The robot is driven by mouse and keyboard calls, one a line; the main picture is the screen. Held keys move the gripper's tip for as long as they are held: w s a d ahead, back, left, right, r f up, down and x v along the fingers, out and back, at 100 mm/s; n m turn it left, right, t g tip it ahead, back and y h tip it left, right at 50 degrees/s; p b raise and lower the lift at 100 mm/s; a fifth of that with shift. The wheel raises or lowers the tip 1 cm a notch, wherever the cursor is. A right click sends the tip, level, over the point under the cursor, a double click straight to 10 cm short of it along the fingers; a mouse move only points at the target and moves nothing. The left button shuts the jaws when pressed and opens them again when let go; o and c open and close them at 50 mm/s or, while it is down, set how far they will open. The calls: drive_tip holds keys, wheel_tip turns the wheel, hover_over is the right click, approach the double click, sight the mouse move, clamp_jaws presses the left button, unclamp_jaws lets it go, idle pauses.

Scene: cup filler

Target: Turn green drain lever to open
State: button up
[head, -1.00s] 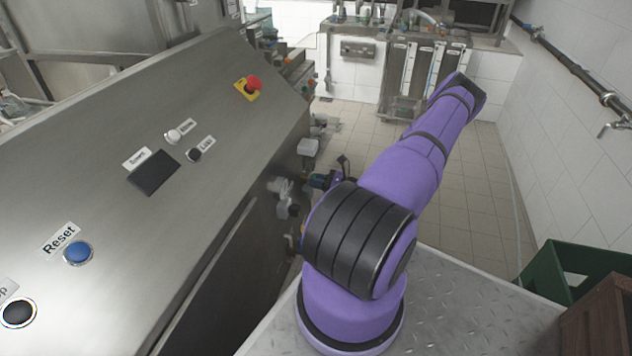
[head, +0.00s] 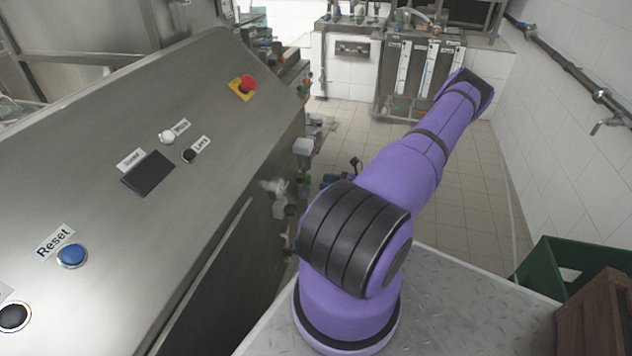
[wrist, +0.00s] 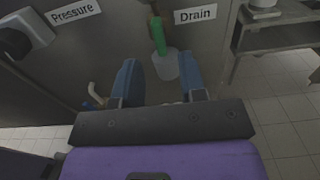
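The green drain lever (wrist: 157,37) shows in the wrist view at top centre. It points roughly up and down in the picture, beside the Drain label (wrist: 195,15), with a pale cylindrical fitting (wrist: 166,66) at its lower end. My gripper (wrist: 157,63) is open, its two blue fingers apart with nothing held between them. In the picture the lever lies above and between the fingertips; I cannot tell if anything touches. In the head view my purple arm hides most of the gripper, and I cannot make out the lever clearly.
A Pressure label (wrist: 74,12) and a grey knob (wrist: 26,34) are at the wrist view's upper left. A metal stand (wrist: 272,38) is at right. In the head view the steel control panel (head: 108,222) fills the left, and a green crate (head: 572,262) is at lower right.

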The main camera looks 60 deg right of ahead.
drive_tip(key=shift+v, duration=2.6)
